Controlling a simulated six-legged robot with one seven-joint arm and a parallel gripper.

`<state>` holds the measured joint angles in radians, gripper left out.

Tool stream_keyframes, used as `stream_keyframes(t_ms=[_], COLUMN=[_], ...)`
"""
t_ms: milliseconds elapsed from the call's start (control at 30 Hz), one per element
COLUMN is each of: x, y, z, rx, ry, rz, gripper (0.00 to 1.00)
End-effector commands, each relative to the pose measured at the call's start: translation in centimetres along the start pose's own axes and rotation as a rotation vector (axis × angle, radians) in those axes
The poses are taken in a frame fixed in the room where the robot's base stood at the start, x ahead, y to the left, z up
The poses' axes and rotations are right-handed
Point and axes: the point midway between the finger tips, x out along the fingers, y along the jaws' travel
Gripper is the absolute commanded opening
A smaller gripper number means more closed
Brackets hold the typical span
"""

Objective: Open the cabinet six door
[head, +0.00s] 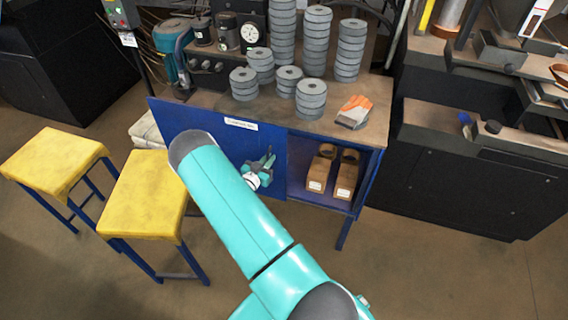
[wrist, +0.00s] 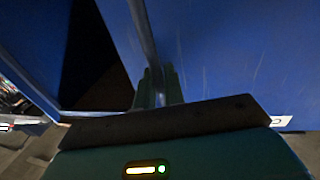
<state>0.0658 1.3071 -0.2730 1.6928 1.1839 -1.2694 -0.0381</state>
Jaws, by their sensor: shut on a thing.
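The blue cabinet door (head: 225,150) covers the left part of the cabinet under the workbench, with a small white label (head: 240,123) along its top. My gripper (head: 258,172) is at the door's front, towards its right side. In the wrist view, my gripper (wrist: 158,88) is shut around a narrow upright blue-grey bar (wrist: 145,40) at the door's edge. I cannot tell whether this bar is a handle or the edge itself. A dark opening (wrist: 95,65) shows beside it. My arm hides the door's lower left part in the head view.
The right compartment is open and holds two cardboard boxes (head: 317,174) with discs on top. Stacked grey discs (head: 310,100) and an orange-grey glove (head: 355,111) lie on the bench (head: 385,100). Two yellow stools (head: 148,195) stand left. The floor at right is clear.

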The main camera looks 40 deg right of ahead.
Motion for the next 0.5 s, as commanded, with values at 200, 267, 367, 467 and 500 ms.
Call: stream_keyframes(t_ms=[200,267,367,467,500], x=[-0.38,-0.4,-0.39,-0.38,-0.38], y=[-1.38,-1.43,-1.43,-1.42,-1.41], z=[0.07,0.07,0.08,0.08,0.08], rx=[-0.001,-0.001,-0.001,-0.001,-0.001], ry=[0.0,0.0,0.0,0.0,0.0], rz=[-0.002,-0.002,-0.002,-0.002,-0.002], gripper=[0.0,0.0,0.0,0.0,0.0])
